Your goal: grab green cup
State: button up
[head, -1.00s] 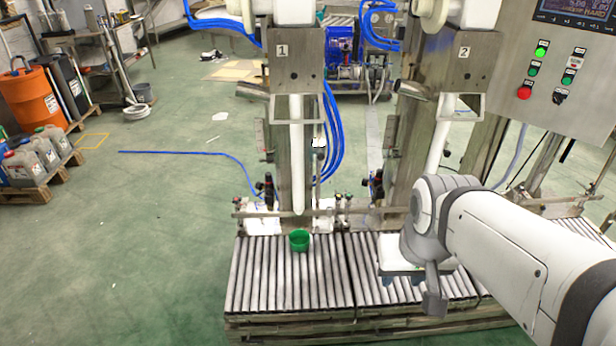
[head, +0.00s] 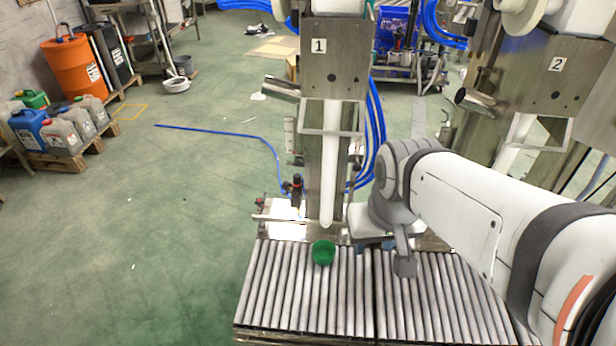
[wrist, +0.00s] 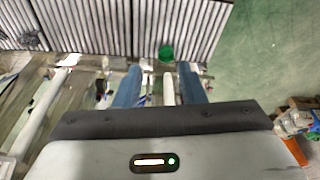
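The green cup (head: 324,253) stands on the roller conveyor (head: 290,300), just below the lower end of the white lance at column 1. In the wrist view the small green cup (wrist: 166,53) lies beyond the fingertips, between their lines and apart from them. My gripper (wrist: 160,72) has its two blue fingers spread with nothing held between them. In the head view my grey wrist is right of the cup, over the conveyor, and the fingers are mostly hidden there.
The white lance (head: 328,170) and steel column 1 (head: 335,65) rise close behind the cup. A second column (head: 555,80) stands at the right. A red-topped black fitting (head: 297,190) is at the conveyor's back edge. The green floor (head: 180,220) at left is open.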

aim_at(322, 253)
jog(key=shift+o, duration=0.4)
jog(key=shift+s, duration=0.1)
